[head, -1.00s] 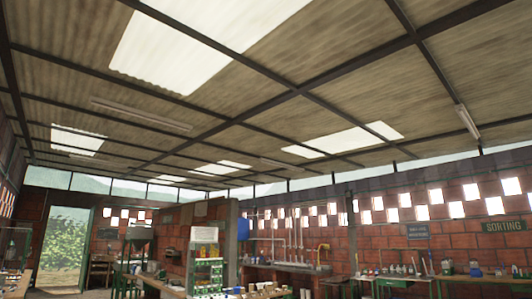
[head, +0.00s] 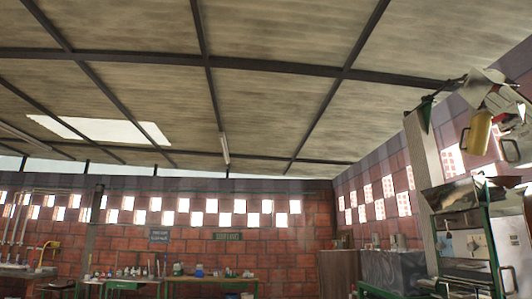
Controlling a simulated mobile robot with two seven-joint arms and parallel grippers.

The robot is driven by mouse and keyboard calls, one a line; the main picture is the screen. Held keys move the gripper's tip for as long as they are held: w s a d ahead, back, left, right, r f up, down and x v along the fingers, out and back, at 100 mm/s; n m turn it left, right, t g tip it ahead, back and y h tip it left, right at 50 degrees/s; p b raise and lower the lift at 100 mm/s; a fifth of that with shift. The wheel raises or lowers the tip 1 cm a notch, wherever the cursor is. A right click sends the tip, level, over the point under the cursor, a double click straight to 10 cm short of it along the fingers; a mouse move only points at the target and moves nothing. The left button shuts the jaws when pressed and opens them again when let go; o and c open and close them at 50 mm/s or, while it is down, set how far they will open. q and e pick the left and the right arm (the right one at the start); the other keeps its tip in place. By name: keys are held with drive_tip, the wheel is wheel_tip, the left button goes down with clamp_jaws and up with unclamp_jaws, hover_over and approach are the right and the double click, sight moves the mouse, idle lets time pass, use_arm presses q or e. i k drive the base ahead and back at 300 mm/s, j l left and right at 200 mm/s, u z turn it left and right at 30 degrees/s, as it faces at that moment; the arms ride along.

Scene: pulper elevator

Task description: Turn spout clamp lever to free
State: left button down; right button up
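A tall machine stands at the right edge, with a metal front panel (head: 468,250) in a green frame and a shiny metal hopper (head: 448,195) above it. A pale upright post (head: 424,170) stands at its left. High at the upper right are pale metal parts (head: 482,88) with a yellow cylinder (head: 480,133) hanging below them. I cannot make out a spout clamp lever among these parts, and the right side is cut off by the frame. Neither of my grippers is in view.
A green bench (head: 215,281) with several small items runs along the brick wall (head: 290,245) at the back. A sink counter is at the far left. The floor is out of view.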

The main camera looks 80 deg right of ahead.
sight(504, 116)
drive_tip(key=z, duration=4.2)
drive_tip(key=i+z, duration=0.1)
drive_tip(key=z, duration=0.25)
drive_tip(key=j+z, duration=0.15)
drive_tip(key=z, duration=0.2)
drive_tip(key=i+j+z, duration=0.1)
drive_tip(key=z, duration=0.25)
